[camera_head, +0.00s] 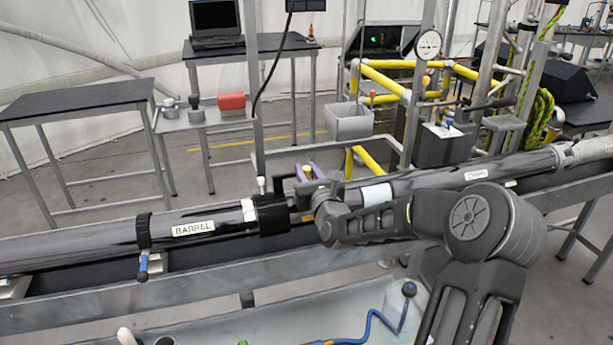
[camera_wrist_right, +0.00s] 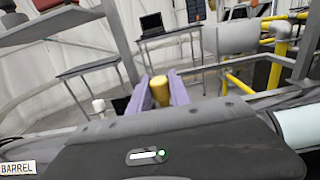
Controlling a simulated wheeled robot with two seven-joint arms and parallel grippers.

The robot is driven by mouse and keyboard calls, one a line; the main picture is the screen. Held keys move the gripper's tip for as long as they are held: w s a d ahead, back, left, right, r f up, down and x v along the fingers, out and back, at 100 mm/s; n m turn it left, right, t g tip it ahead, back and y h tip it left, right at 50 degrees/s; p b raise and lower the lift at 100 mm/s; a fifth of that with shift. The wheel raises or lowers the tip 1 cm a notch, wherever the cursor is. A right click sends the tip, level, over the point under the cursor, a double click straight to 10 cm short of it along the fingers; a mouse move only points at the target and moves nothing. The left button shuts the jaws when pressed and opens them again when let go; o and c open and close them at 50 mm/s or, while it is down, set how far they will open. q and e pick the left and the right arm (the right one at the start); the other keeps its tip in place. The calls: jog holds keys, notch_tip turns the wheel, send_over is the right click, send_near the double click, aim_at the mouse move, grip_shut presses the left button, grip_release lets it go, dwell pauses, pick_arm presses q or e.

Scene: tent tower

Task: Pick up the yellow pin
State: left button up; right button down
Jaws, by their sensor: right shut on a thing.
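The yellow pin (camera_wrist_right: 160,88) shows in the right wrist view between the two purple-grey fingers of my right gripper (camera_wrist_right: 163,92), which is shut on it. In the head view my right gripper (camera_head: 310,172) is over the long dark tube, just right of the black collar at the end of the part labelled BARREL (camera_head: 190,229). My left gripper is not in view.
The long tube lies on a metal rail (camera_head: 110,302) across the picture, with a part labelled Chain (camera_head: 476,174) at right. Behind stand a grey bin (camera_head: 348,122), yellow railings (camera_head: 384,80), and a small table with a red box (camera_head: 231,101). A dark table (camera_head: 75,97) stands at left.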

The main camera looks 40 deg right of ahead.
notch_tip(320, 180, up, 10)
jog(key=shift+r+b, duration=0.1)
jog(key=shift+b, duration=0.45)
dwell(0.5)
